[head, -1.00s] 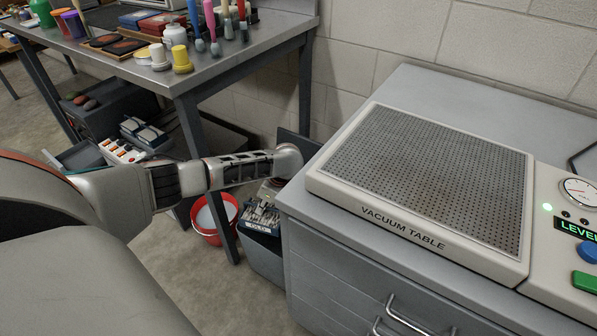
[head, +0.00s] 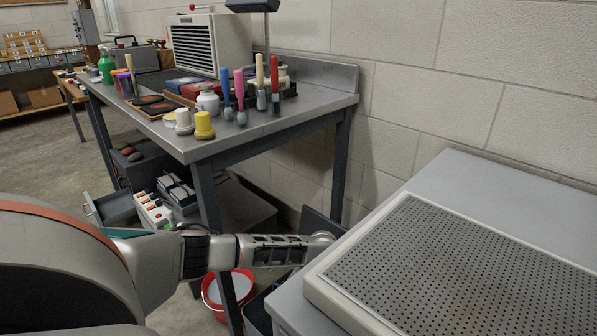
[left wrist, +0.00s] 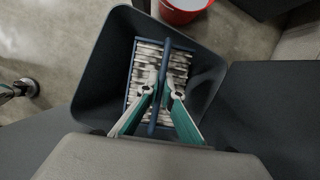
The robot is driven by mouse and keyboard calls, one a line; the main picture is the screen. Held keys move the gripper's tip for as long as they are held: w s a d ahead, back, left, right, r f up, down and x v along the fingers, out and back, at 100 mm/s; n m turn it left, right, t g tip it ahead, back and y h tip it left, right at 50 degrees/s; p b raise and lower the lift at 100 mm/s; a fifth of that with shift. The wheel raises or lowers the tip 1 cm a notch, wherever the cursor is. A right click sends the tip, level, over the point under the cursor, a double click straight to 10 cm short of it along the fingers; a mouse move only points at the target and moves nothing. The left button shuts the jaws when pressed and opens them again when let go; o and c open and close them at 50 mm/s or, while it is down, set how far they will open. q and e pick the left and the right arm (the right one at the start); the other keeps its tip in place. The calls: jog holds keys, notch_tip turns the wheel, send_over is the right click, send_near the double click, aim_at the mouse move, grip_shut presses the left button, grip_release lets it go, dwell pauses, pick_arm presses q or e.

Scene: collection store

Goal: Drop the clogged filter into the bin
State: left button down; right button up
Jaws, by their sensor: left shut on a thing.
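The clogged filter (left wrist: 180,68), a blue frame with dirty grey-white pleats, shows in the left wrist view. My left gripper (left wrist: 160,90) is shut on the bar across its middle. The filter lies within the outline of the dark grey bin's opening (left wrist: 113,62); how deep it sits is hard to tell. In the head view my left arm reaches down beside the vacuum table cabinet, and the gripper and filter are hidden. My right gripper is in neither view.
A red bucket (head: 212,296) stands beside the bin; it also shows in the left wrist view (left wrist: 181,12). The vacuum table (head: 470,270) is at the right. A metal workbench (head: 265,122) with brushes and jars stands behind the arm, its leg close to the bucket.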

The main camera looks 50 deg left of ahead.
pick_arm(q)
jog(key=shift+f, duration=0.25)
jog(key=shift+w+r, duration=0.15)
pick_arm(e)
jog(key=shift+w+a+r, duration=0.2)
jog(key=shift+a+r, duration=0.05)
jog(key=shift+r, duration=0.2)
pick_arm(q)
jog(key=c, duration=2.2)
grip_release()
jog(key=shift+o, duration=0.2)
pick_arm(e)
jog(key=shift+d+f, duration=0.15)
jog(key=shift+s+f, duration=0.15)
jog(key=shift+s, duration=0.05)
pick_arm(q)
jog(key=v, duration=1.2)
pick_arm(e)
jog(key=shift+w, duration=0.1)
